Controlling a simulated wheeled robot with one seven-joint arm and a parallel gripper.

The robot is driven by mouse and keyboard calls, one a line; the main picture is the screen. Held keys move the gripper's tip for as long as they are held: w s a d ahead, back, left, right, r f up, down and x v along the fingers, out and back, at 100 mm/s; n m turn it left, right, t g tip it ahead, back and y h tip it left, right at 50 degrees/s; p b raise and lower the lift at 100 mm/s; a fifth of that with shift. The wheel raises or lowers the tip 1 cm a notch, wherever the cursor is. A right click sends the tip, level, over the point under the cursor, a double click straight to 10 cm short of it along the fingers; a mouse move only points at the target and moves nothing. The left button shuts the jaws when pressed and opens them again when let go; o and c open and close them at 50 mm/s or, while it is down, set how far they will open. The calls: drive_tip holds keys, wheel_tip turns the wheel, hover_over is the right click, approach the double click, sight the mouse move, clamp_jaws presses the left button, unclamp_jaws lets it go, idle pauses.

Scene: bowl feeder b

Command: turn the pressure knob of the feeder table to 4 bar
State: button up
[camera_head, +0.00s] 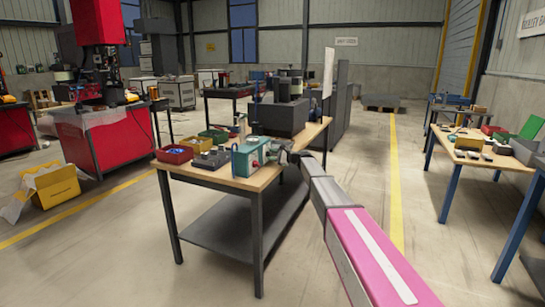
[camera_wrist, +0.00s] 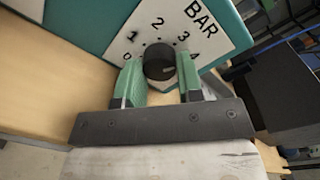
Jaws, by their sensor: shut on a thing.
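The black pressure knob (camera_wrist: 158,60) sits on a white dial plate (camera_wrist: 205,25) marked 0 to 4 and BAR, on the teal box (camera_wrist: 85,18) of the feeder table. A pale mark on the knob's face is at its right side, toward the 4 side; its exact reading is hard to tell. My gripper (camera_wrist: 158,66) has its green fingers on either side of the knob and is shut on it. In the head view the teal box (camera_head: 248,158) stands at the front of the feeder table (camera_head: 225,181), with my gripper (camera_head: 283,152) at its right side; the knob is hidden there.
A red bin (camera_head: 174,155), a green bin (camera_head: 213,137) and a dark tray share the tabletop. A dark block (camera_head: 280,121) stands behind the box. Open floor (camera_head: 375,165) lies right of the table. Another workbench (camera_head: 470,152) stands at the right.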

drive_tip(key=shift+f+m, duration=0.1)
drive_tip(key=shift+m, duration=2)
drive_tip(key=o, duration=0.9)
drive_tip(key=shift+d, duration=0.1)
drive_tip(key=v, duration=1)
drive_tip(key=shift+s+d+f, duration=0.1)
drive_tip(key=shift+s+d, duration=0.05)
drive_tip(key=shift+d, duration=0.25)
